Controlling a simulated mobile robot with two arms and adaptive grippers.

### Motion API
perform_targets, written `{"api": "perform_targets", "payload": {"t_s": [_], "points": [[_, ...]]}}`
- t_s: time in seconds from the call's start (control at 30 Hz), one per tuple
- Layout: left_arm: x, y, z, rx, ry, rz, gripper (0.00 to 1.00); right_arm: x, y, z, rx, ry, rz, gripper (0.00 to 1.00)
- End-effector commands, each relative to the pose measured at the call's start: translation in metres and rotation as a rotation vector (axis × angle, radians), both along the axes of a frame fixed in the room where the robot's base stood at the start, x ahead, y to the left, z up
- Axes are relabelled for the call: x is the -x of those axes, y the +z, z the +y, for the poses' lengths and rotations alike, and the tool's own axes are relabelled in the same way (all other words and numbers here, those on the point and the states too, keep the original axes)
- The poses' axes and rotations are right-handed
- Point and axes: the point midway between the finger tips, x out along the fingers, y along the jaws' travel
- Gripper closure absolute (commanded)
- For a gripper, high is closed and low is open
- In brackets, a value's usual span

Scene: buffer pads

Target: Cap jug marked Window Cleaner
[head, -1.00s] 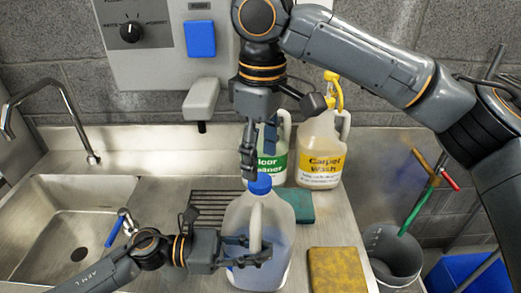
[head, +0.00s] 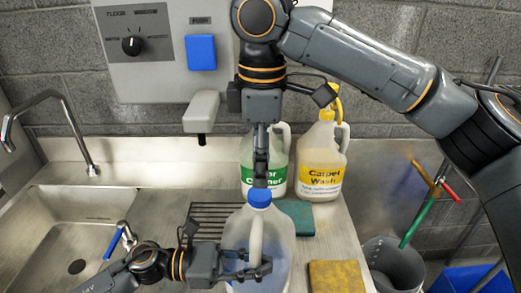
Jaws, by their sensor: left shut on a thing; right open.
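A translucent jug (head: 278,225) with bluish liquid stands upright at the front of the steel counter. Its label is not visible from here. A blue cap (head: 259,197) sits at the top of the jug's neck; I cannot tell how tightly it is seated. My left gripper (head: 262,266) is shut on the jug around its handle side. My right gripper (head: 261,183) is open and points down just above the blue cap.
Behind stand a green-labelled floor cleaner jug (head: 247,177) and a yellow Carpet Wash jug (head: 320,165). A teal pad (head: 298,216) and a yellow sponge (head: 337,276) lie to the right. A sink (head: 60,230) with a faucet is at left, a grey bucket (head: 394,262) at right.

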Motion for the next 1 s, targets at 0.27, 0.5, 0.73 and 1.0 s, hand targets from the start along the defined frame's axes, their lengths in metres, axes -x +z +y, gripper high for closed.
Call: {"api": "perform_targets", "payload": {"t_s": [0.27, 0.5, 0.73, 1.0], "points": [[0.0, -0.002, 0.0, -0.003, 0.001, 0.005, 1.0, 0.0, -0.044, 0.0, 0.001, 0.0, 0.002, 0.41], [0.0, -0.002, 0.0, -0.003, 0.001, 0.005, 1.0, 0.0, -0.063, 0.001, 0.001, -0.001, 0.0, 0.41], [0.0, -0.002, 0.0, -0.003, 0.001, 0.005, 1.0, 0.0, -0.065, 0.001, 0.0, -0.001, 0.0, 0.41], [0.0, -0.002, 0.0, -0.003, 0.001, 0.005, 1.0, 0.0, -0.065, 0.001, 0.0, -0.001, 0.001, 0.82]]}}
